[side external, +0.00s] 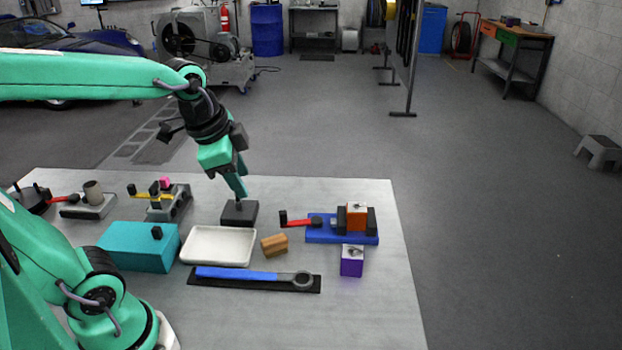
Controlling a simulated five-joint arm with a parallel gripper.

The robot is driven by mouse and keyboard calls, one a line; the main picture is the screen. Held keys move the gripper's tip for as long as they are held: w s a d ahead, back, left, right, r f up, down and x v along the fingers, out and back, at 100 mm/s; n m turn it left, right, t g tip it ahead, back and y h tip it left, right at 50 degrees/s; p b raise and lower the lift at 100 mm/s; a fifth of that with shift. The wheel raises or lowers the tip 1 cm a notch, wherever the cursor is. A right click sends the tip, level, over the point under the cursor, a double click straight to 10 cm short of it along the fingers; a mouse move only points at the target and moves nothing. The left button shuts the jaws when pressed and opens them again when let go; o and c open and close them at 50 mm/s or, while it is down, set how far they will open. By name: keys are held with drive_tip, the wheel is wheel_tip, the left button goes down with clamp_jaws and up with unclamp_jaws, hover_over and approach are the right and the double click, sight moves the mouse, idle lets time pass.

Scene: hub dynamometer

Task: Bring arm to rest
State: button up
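My gripper (242,193) points down over the back middle of the grey table (375,275). Its green fingertip is just above or at a small black block (239,214) that has a short post on top. I cannot tell whether the fingers touch the post. The fingers overlap from this side, so their gap is hidden, and I see nothing clearly held. My green arm reaches in from the left, with its upper link nearly level.
Around it are a white tray (218,246), a teal box (139,246), a wooden brush-like block (274,245), a blue-handled wrench (236,273) on a black strip, a blue vise fixture (342,236) with an orange block, and a purple cube (352,261). Table front right is clear.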

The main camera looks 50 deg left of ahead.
drive_tip(key=s+d+n+t, duration=0.1)
drive_tip(key=s+n, duration=0.5)
drive_tip(key=n, duration=0.1)
drive_tip(key=shift+d+f+t, duration=0.2)
drive_tip(key=shift+d+t, duration=0.1)
drive_tip(key=shift+d, duration=0.1)
